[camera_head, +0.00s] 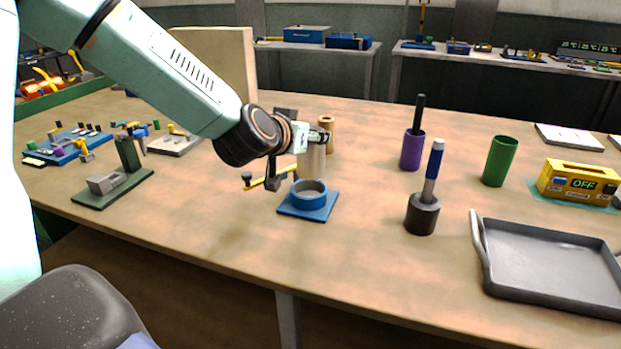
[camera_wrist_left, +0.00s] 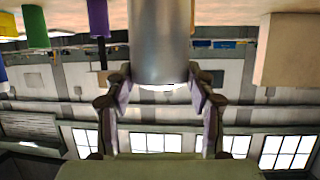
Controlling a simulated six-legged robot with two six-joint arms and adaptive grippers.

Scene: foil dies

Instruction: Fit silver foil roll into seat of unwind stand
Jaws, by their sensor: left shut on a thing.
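The silver foil roll (camera_wrist_left: 160,45) is upright between the fingers of my left gripper (camera_wrist_left: 160,85) in the wrist view, and the gripper is shut on it. In the head view the left gripper (camera_head: 312,137) is at the upper part of the pale roll (camera_head: 312,163). The likely unwind stand is a blue square base (camera_head: 291,210) with a round blue ring seat (camera_head: 309,198). The roll's lower end shows just behind and above the ring; I cannot tell whether it touches the table. The ring looks empty. My right gripper is out of view.
A copper-coloured roll (camera_head: 327,134) stands close behind the held roll. A yellow-handled part (camera_head: 268,181) is left of the ring. The front middle is clear.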

